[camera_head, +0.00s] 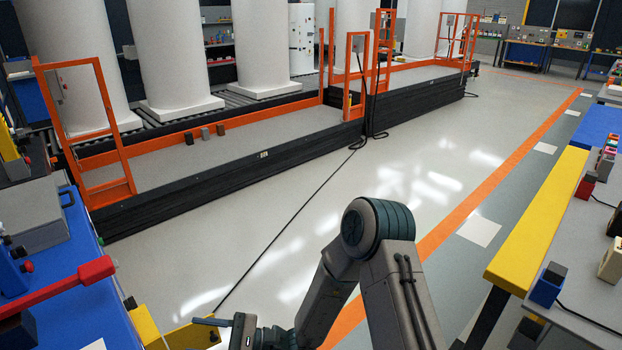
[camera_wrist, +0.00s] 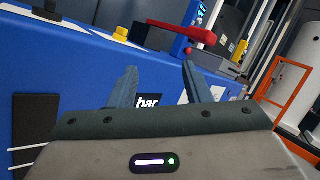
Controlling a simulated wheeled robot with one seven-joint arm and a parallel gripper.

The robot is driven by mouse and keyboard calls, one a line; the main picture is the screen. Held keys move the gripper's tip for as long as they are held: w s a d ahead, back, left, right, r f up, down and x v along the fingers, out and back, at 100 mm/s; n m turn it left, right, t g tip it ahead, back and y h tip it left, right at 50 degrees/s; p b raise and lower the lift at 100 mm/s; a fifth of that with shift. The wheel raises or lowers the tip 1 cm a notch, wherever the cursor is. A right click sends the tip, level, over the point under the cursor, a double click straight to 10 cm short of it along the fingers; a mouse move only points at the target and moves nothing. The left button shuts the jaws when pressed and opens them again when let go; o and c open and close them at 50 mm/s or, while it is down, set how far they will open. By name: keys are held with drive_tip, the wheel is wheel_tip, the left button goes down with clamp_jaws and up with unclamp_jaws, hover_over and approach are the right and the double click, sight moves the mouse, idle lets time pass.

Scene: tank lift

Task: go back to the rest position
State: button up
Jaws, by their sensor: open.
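My gripper (camera_wrist: 160,85) shows in the wrist view with its two blue-grey fingers spread apart and nothing between them. In the head view my gripper (camera_head: 212,322) is at the bottom, left of centre, low beside the yellow corner of the left bench. My arm bends up from there in the lower middle, and part of the gripper is cut off by the bottom edge.
A red-handled lever (camera_head: 65,287) reaches over the left blue bench (camera_head: 85,318). A yellow-edged bench (camera_head: 540,215) stands at right. An orange-railed black platform (camera_head: 240,168) runs along the back left, with a cable (camera_head: 290,222) on the floor. The central floor (camera_head: 410,185) is clear.

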drive_tip(key=s+d+r+n+g+h+p, duration=0.2)
drive_tip(key=s+d+r+n+g+h, duration=0.15)
drive_tip(key=d+n+h, duration=0.2)
drive_tip(key=s+d+r+n+g+h+p, duration=0.1)
drive_tip(key=s+d+r+n+g+h, duration=0.1)
drive_tip(key=s+d+r+n+h, duration=0.3)
drive_tip(key=d+r+t+h+p, duration=0.2)
drive_tip(key=d+r+t+h, duration=0.3)
drive_tip(key=d, duration=0.8)
drive_tip(key=d+r+t+h+p, duration=0.2)
drive_tip(key=d+r+t+h, duration=0.3)
drive_tip(key=d, duration=0.8)
wheel_tip(320, 180, up, 2)
drive_tip(key=shift+w+r+n+h, duration=0.15)
drive_tip(key=shift+w+n+h, duration=0.2)
drive_tip(key=shift+h, duration=0.1)
